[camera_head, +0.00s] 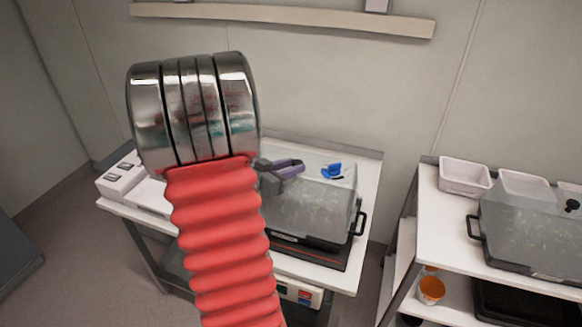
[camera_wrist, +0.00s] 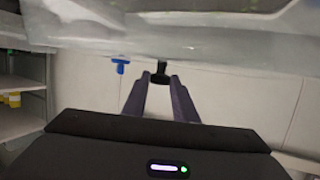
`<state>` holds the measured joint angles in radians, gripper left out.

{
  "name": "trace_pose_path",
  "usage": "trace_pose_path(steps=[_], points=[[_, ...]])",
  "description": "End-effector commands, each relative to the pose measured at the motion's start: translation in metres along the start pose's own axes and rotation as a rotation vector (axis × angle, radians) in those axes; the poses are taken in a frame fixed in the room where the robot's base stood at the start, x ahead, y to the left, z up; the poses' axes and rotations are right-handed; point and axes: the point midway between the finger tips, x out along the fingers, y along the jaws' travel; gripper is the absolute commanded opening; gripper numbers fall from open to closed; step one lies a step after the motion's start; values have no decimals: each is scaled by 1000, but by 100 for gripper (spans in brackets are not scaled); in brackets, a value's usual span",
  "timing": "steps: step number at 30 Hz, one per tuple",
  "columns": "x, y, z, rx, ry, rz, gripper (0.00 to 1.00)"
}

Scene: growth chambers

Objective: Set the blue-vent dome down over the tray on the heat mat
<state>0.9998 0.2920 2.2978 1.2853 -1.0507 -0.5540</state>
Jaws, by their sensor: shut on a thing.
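My gripper (camera_head: 295,167) has purple fingers and is above the clear dome (camera_head: 300,205) on the middle bench. In the wrist view my gripper (camera_wrist: 161,80) is shut on the dome's black knob (camera_wrist: 162,68). The blue vent (camera_head: 333,171) is on the dome's top, right of my fingers; it also shows in the wrist view (camera_wrist: 120,66). The dome is over the black tray (camera_head: 361,224), with seedlings blurred through it. The tray is on the dark heat mat (camera_head: 325,258). My arm hides the left side, and I cannot tell whether the dome's rim touches the tray.
A right bench (camera_head: 440,225) holds another domed tray (camera_head: 530,240) with a black knob, and pale tubs (camera_head: 464,177) behind. An orange-lidded pot (camera_head: 430,290) is on its lower shelf. A white box (camera_head: 120,178) is at the middle bench's left end. The wall is close behind.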

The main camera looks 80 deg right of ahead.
Motion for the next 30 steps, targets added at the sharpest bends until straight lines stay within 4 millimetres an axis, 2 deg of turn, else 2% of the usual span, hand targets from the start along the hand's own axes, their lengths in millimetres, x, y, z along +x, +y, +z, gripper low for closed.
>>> trace_pose_path(steps=[16,17,24,30], points=[[3,1,10,0,0,2,0],[3,1,10,0,-1,2,27],[3,1,9,0,-1,2,44],[3,1,9,0,0,2,44]])
